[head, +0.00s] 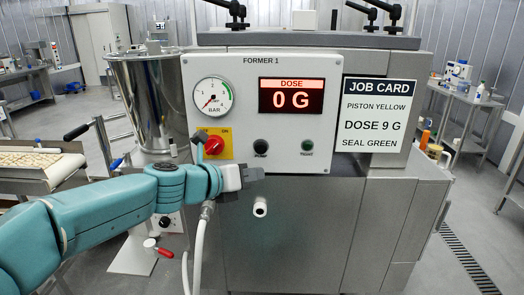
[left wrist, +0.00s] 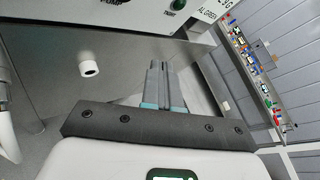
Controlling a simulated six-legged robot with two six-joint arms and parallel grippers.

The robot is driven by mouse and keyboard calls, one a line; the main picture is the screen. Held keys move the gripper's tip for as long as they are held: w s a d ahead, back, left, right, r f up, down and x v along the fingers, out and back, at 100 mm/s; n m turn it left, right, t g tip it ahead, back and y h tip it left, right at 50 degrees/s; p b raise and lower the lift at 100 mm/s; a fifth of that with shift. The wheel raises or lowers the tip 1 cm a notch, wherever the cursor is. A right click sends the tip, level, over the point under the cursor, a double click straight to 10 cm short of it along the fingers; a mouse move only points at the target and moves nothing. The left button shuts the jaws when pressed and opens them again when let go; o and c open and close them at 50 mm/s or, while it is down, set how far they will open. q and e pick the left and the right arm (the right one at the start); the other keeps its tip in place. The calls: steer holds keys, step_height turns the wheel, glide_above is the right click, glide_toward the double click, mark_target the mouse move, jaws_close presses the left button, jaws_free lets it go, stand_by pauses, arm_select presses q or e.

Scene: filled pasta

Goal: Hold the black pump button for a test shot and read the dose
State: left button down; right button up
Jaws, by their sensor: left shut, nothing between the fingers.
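The black pump button (head: 260,146) is on the white panel of the former (head: 257,62), below and left of the dose display (head: 291,97). My right gripper is not in view.
A pressure gauge (head: 213,96) and a red rotary switch (head: 213,145) are at left. A job card (head: 375,115) reads piston yellow, dose 9 G, seal green. A white nozzle (head: 260,207) juts out below my gripper.

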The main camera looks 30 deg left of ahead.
mark_target(261, 148)
arm_select(q)
steer(key=w+a, duration=0.1)
steer(key=w, duration=0.1)
steer(key=w+a+p, duration=0.1)
steer(key=w, duration=0.2)
steer(key=w+a+p, duration=0.1)
steer(key=w+a, duration=0.1)
steer(key=shift+w+a+r, duration=0.1)
steer(key=shift+w, duration=0.1)
stand_by(0.4)
steer(key=shift+w+p, duration=0.1)
steer(key=shift+p, duration=0.25)
stand_by(1.5)
steer(key=shift+w+a, duration=0.25)
steer(key=shift+w, duration=0.05)
